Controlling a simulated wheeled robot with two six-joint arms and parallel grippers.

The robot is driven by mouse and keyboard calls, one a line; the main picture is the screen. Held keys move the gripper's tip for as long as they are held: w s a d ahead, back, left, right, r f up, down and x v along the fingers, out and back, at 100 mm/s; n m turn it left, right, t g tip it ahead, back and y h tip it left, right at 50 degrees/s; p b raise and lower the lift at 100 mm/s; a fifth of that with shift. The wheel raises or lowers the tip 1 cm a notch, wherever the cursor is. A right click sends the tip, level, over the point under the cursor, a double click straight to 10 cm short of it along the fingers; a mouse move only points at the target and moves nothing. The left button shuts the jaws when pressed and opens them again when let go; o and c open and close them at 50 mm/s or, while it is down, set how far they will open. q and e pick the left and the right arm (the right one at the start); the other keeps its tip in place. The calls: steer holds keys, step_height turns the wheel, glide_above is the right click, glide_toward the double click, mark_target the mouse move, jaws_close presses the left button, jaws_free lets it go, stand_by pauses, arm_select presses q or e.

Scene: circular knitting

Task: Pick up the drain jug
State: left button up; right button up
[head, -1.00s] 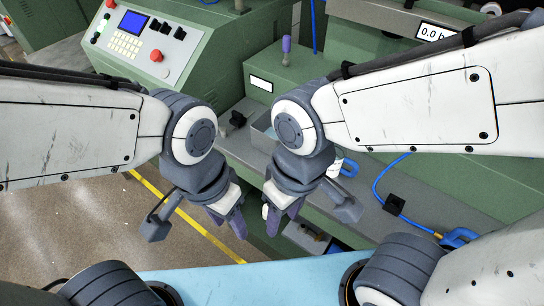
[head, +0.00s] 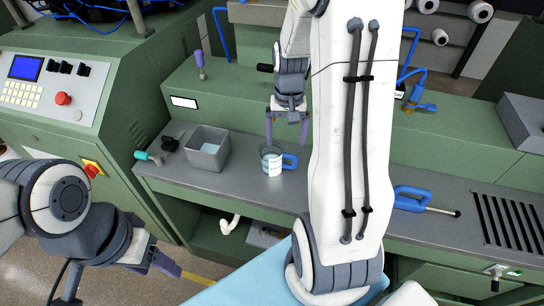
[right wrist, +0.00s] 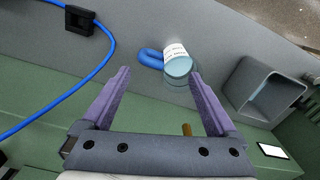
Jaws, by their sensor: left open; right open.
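The drain jug (head: 272,160) is a small clear jug with a white label and a blue handle. It stands upright on the grey bench, right of a grey bin. My right gripper (head: 287,140) is open and empty, above and behind the jug in the head view. In the right wrist view the jug (right wrist: 177,68) lies beyond the fingertips, toward the right finger, with its blue handle to the left. My open right gripper (right wrist: 160,80) does not visibly touch it. My left gripper (head: 165,265) is low at the left, in front of the bench and away from the jug.
The open grey bin (head: 208,148) stands left of the jug; it also shows in the right wrist view (right wrist: 265,90). A blue-handled tool (head: 412,199) lies at the right of the bench. A teal-handled tool (head: 148,157) is at the left. A green machine housing (head: 230,100) rises behind.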

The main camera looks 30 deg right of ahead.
mark_target(291, 155)
steer(key=shift+m, duration=0.3)
steer(key=f, duration=0.1)
steer(key=d+f, duration=0.1)
steer(key=f, duration=0.3)
steer(key=shift+s+d+f, duration=0.15)
steer(key=shift+s+d, duration=0.05)
steer(key=shift+d, duration=0.2)
step_height(291, 155, down, 6)
steer(key=shift+s+r, duration=0.1)
steer(key=shift+r, duration=0.05)
jaws_close()
